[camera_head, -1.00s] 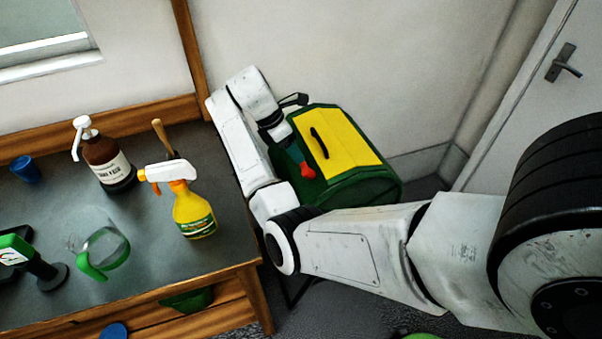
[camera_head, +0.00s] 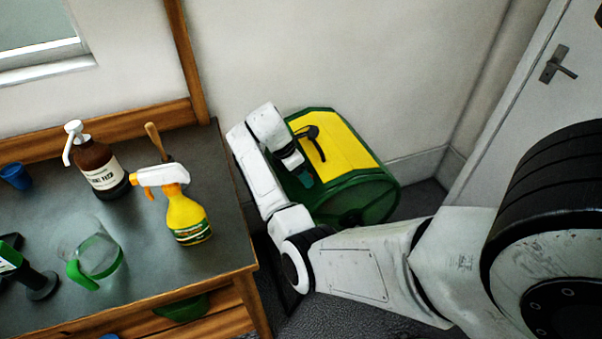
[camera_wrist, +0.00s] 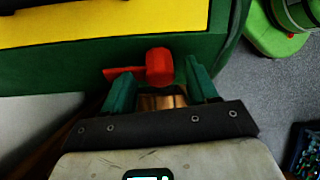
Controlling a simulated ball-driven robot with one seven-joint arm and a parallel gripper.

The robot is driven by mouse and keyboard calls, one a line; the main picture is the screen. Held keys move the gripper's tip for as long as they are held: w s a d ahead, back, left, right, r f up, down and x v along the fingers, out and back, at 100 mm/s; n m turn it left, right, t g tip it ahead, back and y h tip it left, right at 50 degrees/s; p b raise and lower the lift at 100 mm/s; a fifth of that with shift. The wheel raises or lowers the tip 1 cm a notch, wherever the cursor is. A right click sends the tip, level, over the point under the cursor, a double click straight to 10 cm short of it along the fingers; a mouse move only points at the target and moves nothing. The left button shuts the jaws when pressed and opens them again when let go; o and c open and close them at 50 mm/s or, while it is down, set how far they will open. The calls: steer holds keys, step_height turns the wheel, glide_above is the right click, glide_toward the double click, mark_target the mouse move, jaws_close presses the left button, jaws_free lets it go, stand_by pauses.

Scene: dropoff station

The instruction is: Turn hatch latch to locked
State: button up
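The hatch is a green box (camera_head: 376,203) with a yellow lid (camera_head: 345,140) and a black handle on top. It stands against the wall in the head view, partly behind my arm. In the wrist view its green front (camera_wrist: 50,68) carries a red latch (camera_wrist: 159,66) with a rounded knob and a flat red piece to its left. My gripper (camera_wrist: 156,73) is open, its two teal fingers apart on either side of the knob's lower end. I cannot tell whether they touch it. The latch is hidden in the head view.
A dark-topped wooden bench (camera_head: 150,265) stands at left with a yellow spray bottle (camera_head: 187,216), a brown pump bottle (camera_head: 100,165) and a green-handled clear jug (camera_head: 95,258). A door (camera_head: 535,110) is at right. A green object (camera_wrist: 275,32) stands on the floor.

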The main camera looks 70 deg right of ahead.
steer(key=c, duration=1)
steer(key=shift+r+m+p, duration=0.1)
steer(key=shift+m+p, duration=0.2)
steer(key=shift+p, duration=0.2)
steer(key=shift+a+r+m+t+h+p, duration=0.1)
steer(key=shift+m+t+h+p, duration=0.25)
steer(key=shift+m+p, duration=0.6)
steer(key=m+h+p, duration=0.1)
steer(key=m, duration=0.1)
steer(key=m+t+h+p, duration=0.1)
steer(key=m, duration=0.1)
steer(key=shift+s+a+f+p, duration=0.1)
steer(key=shift+f+p, duration=0.1)
steer(key=shift+p, duration=0.2)
steer(key=m, duration=0.1)
steer(key=m+h+b, duration=0.1)
steer(key=m, duration=0.1)
steer(key=m+h, duration=0.1)
steer(key=m, duration=0.1)
steer(key=shift+a+f, duration=0.1)
steer(key=shift+f, duration=0.15)
steer(key=shift+a+m+g+h+b, duration=0.15)
steer(key=shift+m+h+b, duration=0.25)
steer(key=shift+m+b, duration=0.55)
steer(key=shift+d+m+g+h+b, duration=0.1)
steer(key=shift+m+h+b, duration=0.4)
steer(key=shift+m, duration=0.7)
steer(key=o, duration=1)
steer(key=shift+r, duration=0.1)
